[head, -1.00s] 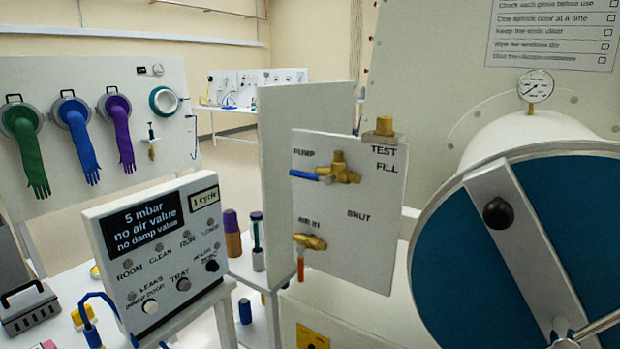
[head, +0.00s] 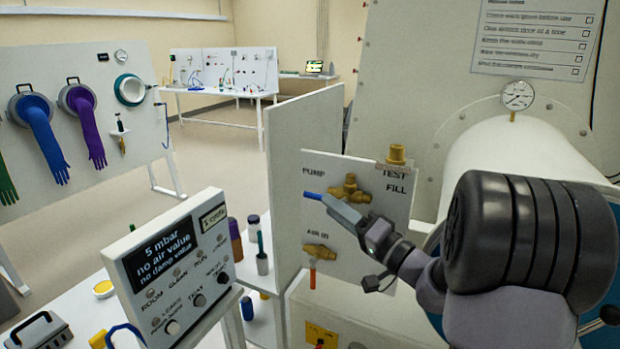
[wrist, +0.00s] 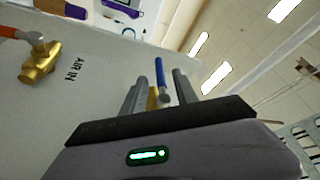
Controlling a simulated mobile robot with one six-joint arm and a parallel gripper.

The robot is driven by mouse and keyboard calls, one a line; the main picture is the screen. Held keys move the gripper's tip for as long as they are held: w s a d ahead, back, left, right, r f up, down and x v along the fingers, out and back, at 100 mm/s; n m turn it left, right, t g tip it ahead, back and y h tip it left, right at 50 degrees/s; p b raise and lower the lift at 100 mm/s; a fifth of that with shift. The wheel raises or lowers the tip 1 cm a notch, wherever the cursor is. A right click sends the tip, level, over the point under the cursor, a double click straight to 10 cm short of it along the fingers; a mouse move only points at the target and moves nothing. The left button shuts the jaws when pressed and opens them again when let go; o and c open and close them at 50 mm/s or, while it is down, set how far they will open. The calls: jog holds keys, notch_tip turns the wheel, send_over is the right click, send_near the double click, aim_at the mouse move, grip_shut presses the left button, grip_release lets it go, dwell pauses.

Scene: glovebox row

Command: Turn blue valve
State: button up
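The blue valve's brass body (head: 350,188) sits on the upper part of the white panel, beside the word PUMP. The tip of its blue handle (head: 313,196) sticks out to the left of my gripper (head: 340,208), which hides the rest of it. The fingers are apart, so my gripper is open around the handle. Some brass shows behind the handle there.
Below is a brass AIR IN valve (head: 319,251) with an orange handle (head: 312,275); it also shows in the wrist view (wrist: 38,65). A brass TEST fitting (head: 397,154) stands on top of the panel. A white upright board (head: 300,170) stands left of the panel.

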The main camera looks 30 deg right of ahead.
aim_at(317, 197)
jog(key=p+x, duration=0.1)
jog(key=x, duration=0.1)
jog(key=p+x, duration=0.2)
jog(key=shift+w+a+r, duration=0.15)
jog(key=shift+w+r, duration=0.15)
jog(key=shift+w+a+f, duration=0.15)
jog(key=shift+w, duration=0.3)
grip_shut()
dwell(0.7)
